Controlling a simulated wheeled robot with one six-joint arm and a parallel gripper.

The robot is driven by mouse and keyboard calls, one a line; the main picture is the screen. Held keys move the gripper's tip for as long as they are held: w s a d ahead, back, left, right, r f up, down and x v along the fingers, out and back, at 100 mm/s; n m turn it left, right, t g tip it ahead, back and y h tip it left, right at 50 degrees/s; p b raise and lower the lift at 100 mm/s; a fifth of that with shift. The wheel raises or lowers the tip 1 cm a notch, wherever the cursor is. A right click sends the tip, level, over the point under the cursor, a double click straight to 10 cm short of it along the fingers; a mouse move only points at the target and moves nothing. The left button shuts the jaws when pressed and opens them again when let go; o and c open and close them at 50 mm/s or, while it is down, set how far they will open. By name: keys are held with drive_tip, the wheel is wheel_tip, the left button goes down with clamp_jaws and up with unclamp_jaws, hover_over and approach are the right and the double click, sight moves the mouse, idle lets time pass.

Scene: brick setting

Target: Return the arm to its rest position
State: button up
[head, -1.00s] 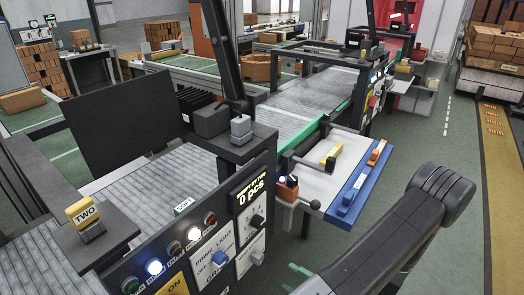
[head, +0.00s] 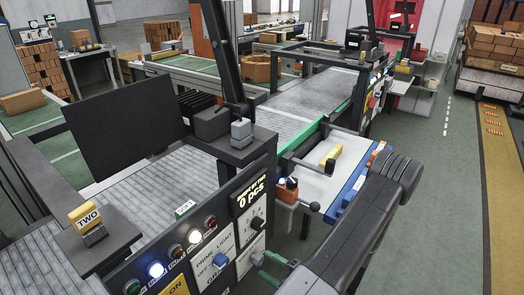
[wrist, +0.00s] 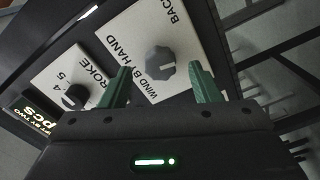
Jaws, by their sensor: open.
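My arm (head: 375,215) reaches in from the lower right of the head view, bent at a dark joint. My gripper (head: 268,266) is low in the head view, in front of the machine's control panel, with its green fingers partly in sight. In the wrist view my gripper (wrist: 160,72) is open, its two green fingers apart. A dark grey knob (wrist: 160,60) on the white "wind by hand" plate shows between the fingers. Nothing is held; I cannot tell how far the fingertips are from the panel.
The control panel (head: 238,197) carries lamps, knobs and a "0 pcs" display. A white side table (head: 313,186) with a yellow block (head: 331,157) stands behind my arm. A grey block (head: 241,133) sits on the machine's ledge. Green floor (head: 440,215) is clear on the right.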

drive_tip(key=shift+x, duration=1.25)
drive_tip(key=shift+a+f+n, duration=0.1)
drive_tip(key=shift+a+n, duration=0.05)
drive_tip(key=shift+n, duration=0.95)
drive_tip(key=n+b, duration=0.2)
drive_tip(key=n, duration=0.3)
drive_tip(key=shift+n, duration=0.4)
drive_tip(key=n+b, duration=0.1)
drive_tip(key=n, duration=0.3)
drive_tip(key=shift+b, duration=0.3)
drive_tip(key=n+b, duration=0.1)
drive_tip(key=n, duration=0.2)
drive_tip(key=shift+n, duration=0.3)
